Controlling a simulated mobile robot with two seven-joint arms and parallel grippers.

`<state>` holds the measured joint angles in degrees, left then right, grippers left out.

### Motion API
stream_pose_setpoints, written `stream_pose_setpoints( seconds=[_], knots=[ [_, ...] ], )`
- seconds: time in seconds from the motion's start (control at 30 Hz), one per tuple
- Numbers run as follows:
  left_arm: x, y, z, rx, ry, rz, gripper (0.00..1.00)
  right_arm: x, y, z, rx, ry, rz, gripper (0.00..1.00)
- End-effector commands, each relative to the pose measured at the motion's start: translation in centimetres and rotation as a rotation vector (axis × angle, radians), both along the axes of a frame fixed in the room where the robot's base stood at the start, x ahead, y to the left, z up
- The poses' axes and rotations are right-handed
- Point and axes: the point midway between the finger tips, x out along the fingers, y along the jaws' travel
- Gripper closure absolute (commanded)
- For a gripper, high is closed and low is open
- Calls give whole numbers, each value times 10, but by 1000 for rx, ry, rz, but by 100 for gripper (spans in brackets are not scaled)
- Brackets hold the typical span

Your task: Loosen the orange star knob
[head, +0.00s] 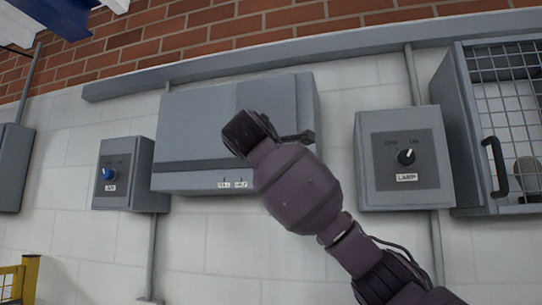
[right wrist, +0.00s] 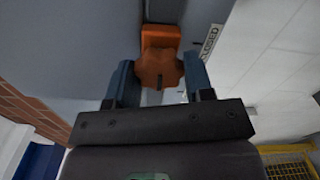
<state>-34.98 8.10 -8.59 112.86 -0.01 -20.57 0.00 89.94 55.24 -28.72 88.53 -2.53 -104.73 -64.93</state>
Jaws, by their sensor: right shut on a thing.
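The orange star knob (right wrist: 159,68) shows in the right wrist view, on an orange block (right wrist: 160,36) against a grey surface. My right gripper (right wrist: 160,74) is shut on the knob, one finger on each side of it. In the head view my right arm reaches up from the lower right, and its gripper (head: 249,132) is in front of the grey cabinet (head: 190,110). The knob is hidden there behind the gripper and arm. My left gripper is in neither view.
A label reading CLOSED (right wrist: 210,40) is beside the knob. A box with a blue knob (head: 122,173) is to the left.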

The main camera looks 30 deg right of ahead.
Motion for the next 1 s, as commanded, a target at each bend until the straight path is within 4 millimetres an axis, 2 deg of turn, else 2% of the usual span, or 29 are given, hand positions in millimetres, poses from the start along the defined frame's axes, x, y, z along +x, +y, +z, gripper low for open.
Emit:
stream_pose_setpoints(
  seconds=[0.03,0.07,0.2,0.57,0.77,0.9,1.0],
  knots=[
    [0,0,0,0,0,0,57,1,1,-2,0,3,0,76],
    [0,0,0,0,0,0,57,1,1,-2,0,3,0,49],
    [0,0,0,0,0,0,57,0,1,-1,0,2,1,28],
    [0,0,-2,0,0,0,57,-2,3,-1,0,-1,1,27],
    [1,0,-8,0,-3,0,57,-19,23,-2,0,-2,2,27],
    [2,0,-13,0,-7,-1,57,-36,45,-3,-1,-2,4,27],
    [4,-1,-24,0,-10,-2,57,-42,51,-4,2,-3,2,27]
  ],
)
